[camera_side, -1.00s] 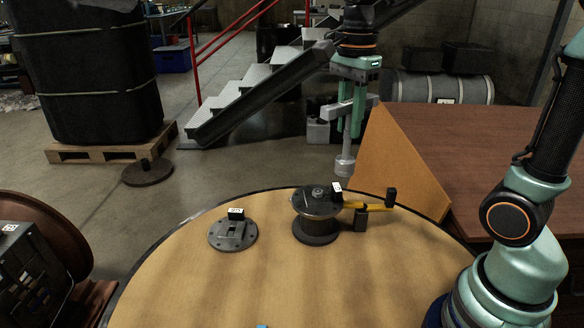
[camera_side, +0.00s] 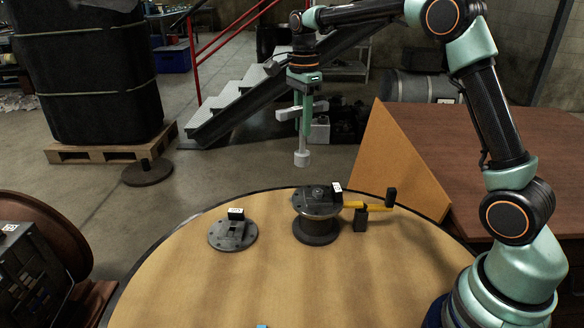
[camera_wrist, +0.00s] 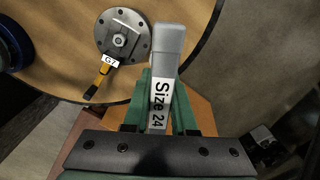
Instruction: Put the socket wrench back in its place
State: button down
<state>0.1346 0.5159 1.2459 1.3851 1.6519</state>
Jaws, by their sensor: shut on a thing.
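The socket wrench (camera_side: 301,157) is grey, with a handle lying across my jaws and a round socket hanging straight down. My gripper (camera_side: 301,118) is shut on it, in the air beyond the table's far edge, above and slightly left of the spool-shaped flanged part (camera_side: 317,208). In the wrist view, the wrench (camera_wrist: 169,42) shows a white label reading "Size 24" between my green fingers (camera_wrist: 163,104). The wrench's socket end is hidden there. I cannot tell which spot is its place.
The round wooden table (camera_side: 290,290) holds a flat flange with a black tagged block (camera_side: 234,234). A yellow bar (camera_side: 376,207) with black ends juts right from the spool-shaped part, tagged "G7". A slanted brown panel (camera_side: 395,165) stands behind right. The table's front is mostly clear.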

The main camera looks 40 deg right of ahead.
jog(key=w+d+f, duration=0.1)
jog(key=w+f, duration=0.3)
jog(key=f, duration=0.8)
jog(key=shift+w+d+m, duration=0.15)
jog(key=shift+d+m, duration=0.1)
jog(key=shift+m, duration=0.05)
jog(key=shift+f, duration=0.2)
dwell(0.4)
jog(key=shift+f, duration=1)
jog(key=c, duration=0.6)
grip_release()
jog(key=shift+f, duration=0.1)
jog(key=shift+c, duration=0.2)
jog(key=shift+o, duration=0.2)
jog(key=o, duration=0.5)
